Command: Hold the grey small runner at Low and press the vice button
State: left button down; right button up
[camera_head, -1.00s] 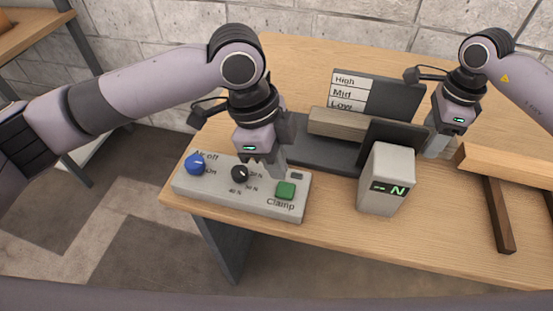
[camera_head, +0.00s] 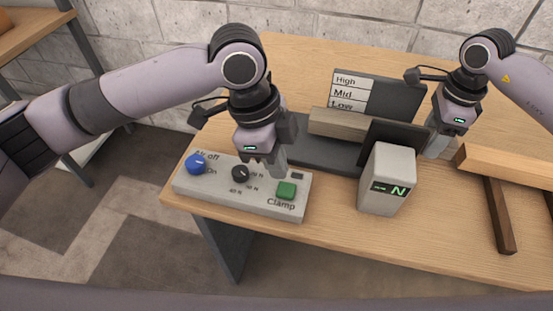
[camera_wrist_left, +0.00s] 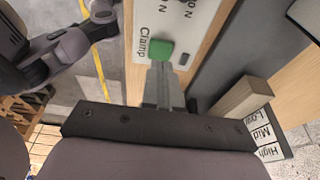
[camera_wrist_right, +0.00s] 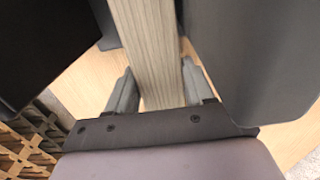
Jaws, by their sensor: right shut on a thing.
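The grey-brown small runner (camera_head: 338,123) lies along the dark vice, level with the Low label (camera_head: 341,105). Its right end is hidden in the head view behind the dark jaw plate (camera_head: 395,142). My right gripper (camera_head: 437,145) is at that end; in the right wrist view its fingers are on both sides of the runner (camera_wrist_right: 150,50), shut on it. The green Clamp button (camera_head: 286,190) is on the grey control panel (camera_head: 215,195). My left gripper (camera_head: 274,168) is shut and empty, tips pointing down just behind the button (camera_wrist_left: 161,48). I cannot tell whether they touch the panel.
The panel also bears a blue knob (camera_head: 195,164) and a black dial (camera_head: 240,174). A grey box with a green N display (camera_head: 388,180) stands in front of the vice. A wooden frame (camera_head: 500,215) lies at the right. The table's front is mostly clear.

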aim_at(286, 189)
pick_arm(q)
jog(key=shift+f, duration=0.15)
jog(key=shift+x, duration=1.85)
jog(key=shift+f, duration=0.2)
jog(key=shift+r, duration=0.1)
jog(key=shift+w+d+r, duration=0.1)
jog(key=shift+r, duration=3.3)
pick_arm(e)
jog(key=shift+s+f, duration=0.15)
jog(key=shift+f, duration=0.05)
jog(key=shift+a, duration=0.1)
